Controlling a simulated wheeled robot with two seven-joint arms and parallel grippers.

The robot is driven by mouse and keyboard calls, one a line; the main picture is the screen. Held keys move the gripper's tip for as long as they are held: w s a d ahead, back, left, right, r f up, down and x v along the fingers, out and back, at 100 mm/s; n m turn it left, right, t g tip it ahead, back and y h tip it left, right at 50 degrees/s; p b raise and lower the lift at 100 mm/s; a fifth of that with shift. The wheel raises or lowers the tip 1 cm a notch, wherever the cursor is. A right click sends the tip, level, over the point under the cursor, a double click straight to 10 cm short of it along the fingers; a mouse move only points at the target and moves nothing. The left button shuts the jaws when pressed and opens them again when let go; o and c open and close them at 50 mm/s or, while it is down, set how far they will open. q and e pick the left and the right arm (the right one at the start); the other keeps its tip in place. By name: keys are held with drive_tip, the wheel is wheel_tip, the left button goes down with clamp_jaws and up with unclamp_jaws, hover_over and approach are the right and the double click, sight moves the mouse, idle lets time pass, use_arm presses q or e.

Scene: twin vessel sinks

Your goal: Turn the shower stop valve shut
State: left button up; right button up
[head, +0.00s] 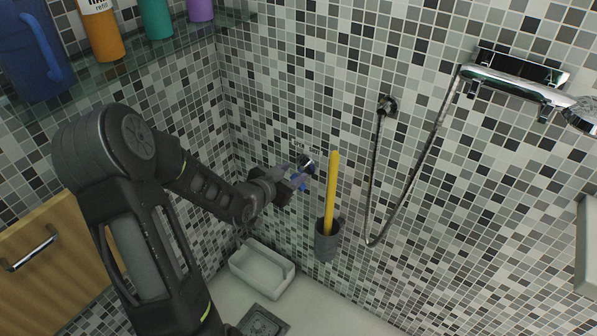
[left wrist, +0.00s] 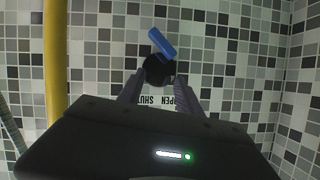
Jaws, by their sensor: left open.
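The shower stop valve (head: 307,164) is on the tiled wall, a small round knob partly hidden by my left gripper (head: 298,176). In the left wrist view the valve has a dark round hub (left wrist: 157,70) and a blue lever (left wrist: 162,44) slanting up and to the left. The fingertips of my left gripper (left wrist: 160,82) are open, one on either side of the hub's lower part. The lever lies just beyond them. I cannot tell whether they touch the valve. A label (left wrist: 158,100) reading OPEN and SHUT upside down shows between the fingers. My right gripper is not in view.
A yellow stick (head: 331,190) stands in a grey wall holder (head: 327,241) just right of the valve. A shower hose (head: 414,165) hangs further right. A white tray (head: 262,268) is below. A glass shelf with bottles (head: 100,28) is upper left.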

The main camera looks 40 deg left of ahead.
sight(301, 169)
use_arm(q)
drive_tip(key=shift+b+x, duration=0.3)
drive_tip(key=shift+x, duration=1.65)
clamp_jaws()
